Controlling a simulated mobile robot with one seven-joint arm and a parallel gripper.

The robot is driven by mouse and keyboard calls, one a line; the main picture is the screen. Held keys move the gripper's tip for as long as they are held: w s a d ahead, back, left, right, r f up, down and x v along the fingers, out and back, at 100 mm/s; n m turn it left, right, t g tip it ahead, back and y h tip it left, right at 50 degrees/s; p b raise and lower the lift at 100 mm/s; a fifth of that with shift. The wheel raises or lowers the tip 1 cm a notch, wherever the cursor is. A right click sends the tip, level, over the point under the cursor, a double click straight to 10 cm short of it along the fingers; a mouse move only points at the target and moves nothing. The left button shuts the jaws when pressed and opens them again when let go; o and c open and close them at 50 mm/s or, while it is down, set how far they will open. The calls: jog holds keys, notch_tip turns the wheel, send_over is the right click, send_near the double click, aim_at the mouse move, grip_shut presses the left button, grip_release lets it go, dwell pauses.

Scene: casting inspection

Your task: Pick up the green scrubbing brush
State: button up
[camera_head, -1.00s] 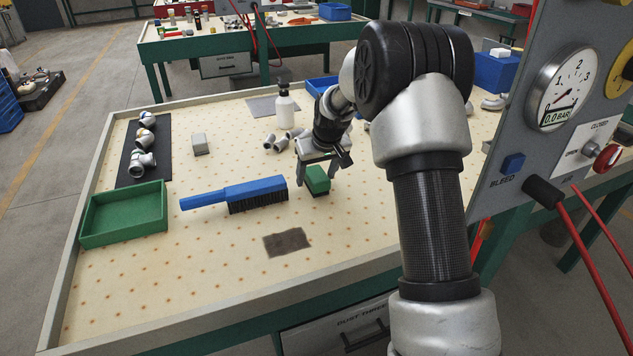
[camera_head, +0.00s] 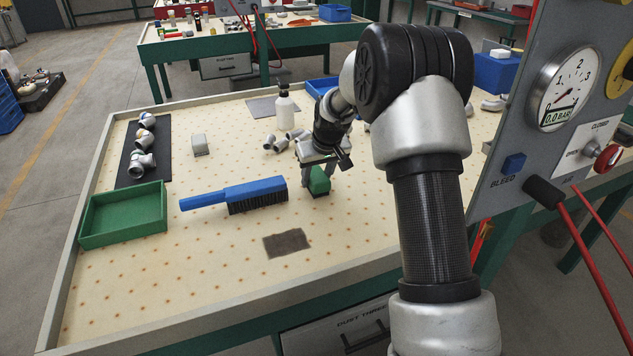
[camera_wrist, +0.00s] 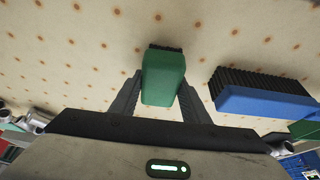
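The green scrubbing brush (camera_head: 319,182) is on the pegboard-like table top, right of the blue brush, with dark bristles below its green block. In the wrist view the green brush (camera_wrist: 164,77) lies between my two fingers, its bristles showing at the far end. My gripper (camera_head: 319,174) points down at it. In the wrist view my gripper (camera_wrist: 161,84) has a fingertip against each long side of the block, with no clear gap. I cannot tell whether the bristles still touch the table.
A blue long-handled brush (camera_head: 256,190) lies to the left; it also shows in the wrist view (camera_wrist: 262,102). A green tray (camera_head: 124,236), a brown cloth patch (camera_head: 287,243), a grey block (camera_head: 200,144), a white bottle (camera_head: 284,107) and pipe fittings stand around. A gauge panel (camera_head: 540,125) rises right.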

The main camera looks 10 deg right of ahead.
aim_at(316, 174)
notch_tip(316, 174, up, 11)
jog(key=p, duration=0.2)
jog(key=shift+f+p, duration=0.2)
jog(key=shift+p, duration=0.15)
jog(key=shift+c, duration=0.2)
